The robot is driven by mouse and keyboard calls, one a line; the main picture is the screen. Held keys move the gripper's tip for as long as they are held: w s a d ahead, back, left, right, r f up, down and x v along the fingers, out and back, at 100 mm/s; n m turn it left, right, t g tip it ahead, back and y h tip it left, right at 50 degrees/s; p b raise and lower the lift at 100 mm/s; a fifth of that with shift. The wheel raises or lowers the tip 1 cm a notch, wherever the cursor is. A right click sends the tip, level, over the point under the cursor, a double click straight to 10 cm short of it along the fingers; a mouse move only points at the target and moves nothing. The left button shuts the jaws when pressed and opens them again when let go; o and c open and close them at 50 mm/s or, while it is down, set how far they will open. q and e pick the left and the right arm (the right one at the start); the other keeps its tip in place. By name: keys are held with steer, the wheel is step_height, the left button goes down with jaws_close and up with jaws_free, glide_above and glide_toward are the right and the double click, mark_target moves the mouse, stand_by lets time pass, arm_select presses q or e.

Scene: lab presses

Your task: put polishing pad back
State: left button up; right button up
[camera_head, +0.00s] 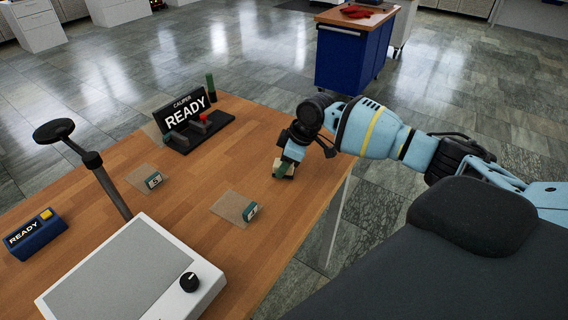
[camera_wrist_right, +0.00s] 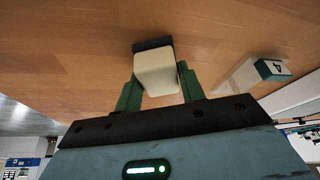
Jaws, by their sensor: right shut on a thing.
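The polishing pad is a small cream block with a dark layer on one end. It shows in the right wrist view (camera_wrist_right: 156,76), between the green fingers of my right gripper (camera_wrist_right: 157,92). In the head view the pad (camera_head: 284,168) is low over or on the table's right part; I cannot tell whether it touches the wood. My right gripper (camera_head: 287,165) is shut on it. My left gripper is not in view.
The wooden table (camera_head: 240,130) bears a caliper stand (camera_head: 190,130) reading READY, two clear plates with number tags (camera_head: 236,208) (camera_head: 145,178), a blue READY box (camera_head: 35,234) and a white-framed grey machine (camera_head: 135,280). A blue cabinet (camera_head: 350,60) stands beyond.

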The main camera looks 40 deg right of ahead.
steer(key=shift+f, duration=0.3)
steer(key=o, duration=0.9)
steer(key=shift+r, duration=0.15)
steer(key=v, duration=1.2)
steer(key=shift+p, duration=0.35)
